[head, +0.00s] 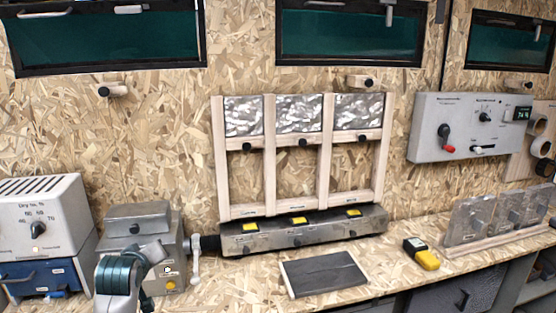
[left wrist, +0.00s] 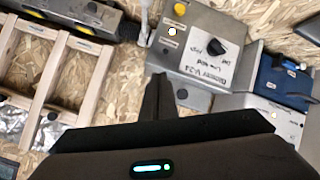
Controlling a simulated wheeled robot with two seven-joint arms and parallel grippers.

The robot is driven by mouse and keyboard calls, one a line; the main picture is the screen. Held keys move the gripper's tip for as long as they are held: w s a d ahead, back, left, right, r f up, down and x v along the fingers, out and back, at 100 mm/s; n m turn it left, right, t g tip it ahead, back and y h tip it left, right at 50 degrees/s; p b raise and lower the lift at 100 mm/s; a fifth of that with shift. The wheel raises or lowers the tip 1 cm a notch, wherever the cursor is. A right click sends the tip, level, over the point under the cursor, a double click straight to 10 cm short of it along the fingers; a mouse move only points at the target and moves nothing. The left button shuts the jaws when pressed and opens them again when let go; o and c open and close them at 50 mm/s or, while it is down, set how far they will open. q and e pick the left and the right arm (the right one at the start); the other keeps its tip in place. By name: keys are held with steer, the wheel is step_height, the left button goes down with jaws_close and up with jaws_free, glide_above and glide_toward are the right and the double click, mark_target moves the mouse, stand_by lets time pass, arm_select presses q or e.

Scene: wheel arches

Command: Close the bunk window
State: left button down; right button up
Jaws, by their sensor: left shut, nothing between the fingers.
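Three dark green windows in black frames line the top of the chipboard wall: a left one (head: 105,42), a middle one (head: 350,35) and a right one (head: 508,45). Pale handles show near their upper edges. I cannot tell which is the bunk window, nor how far any is open. My left arm rises at the bottom left of the head view, in front of a grey box, well below the windows. My left gripper (left wrist: 157,98) shows in the left wrist view, shut and empty, pointing towards that grey box (left wrist: 205,45). My right gripper is not in view.
Wooden pegs (head: 361,81) jut out below the windows. A wooden frame (head: 270,160) with metal panels stands behind a long grey unit (head: 300,235). The worktop also holds a white dial box (head: 45,215), a dark mat (head: 324,274) and a yellow meter (head: 421,254). A grey control panel (head: 470,125) hangs right.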

arm_select(q)
steer(key=s+d+f+m+g+h, duration=0.1)
steer(key=s+d+f+m+g, duration=0.25)
steer(key=s+f, duration=1.1)
steer(key=s+d+f+m+g+h, duration=0.15)
steer(key=s+d+f+m, duration=0.25)
steer(key=s+f, duration=1.05)
steer(key=s+d+m+g, duration=0.3)
steer(key=s, duration=1.5)
step_height(320, 180, down, 27)
steer(key=s+g, duration=0.1)
steer(key=s+a+f+g+b, duration=0.1)
steer(key=s+a+f, duration=0.2)
steer(key=s+f, duration=1.5)
steer(key=shift+s+f+g, duration=0.15)
steer(key=shift+f+g, duration=0.25)
steer(key=shift+f, duration=0.25)
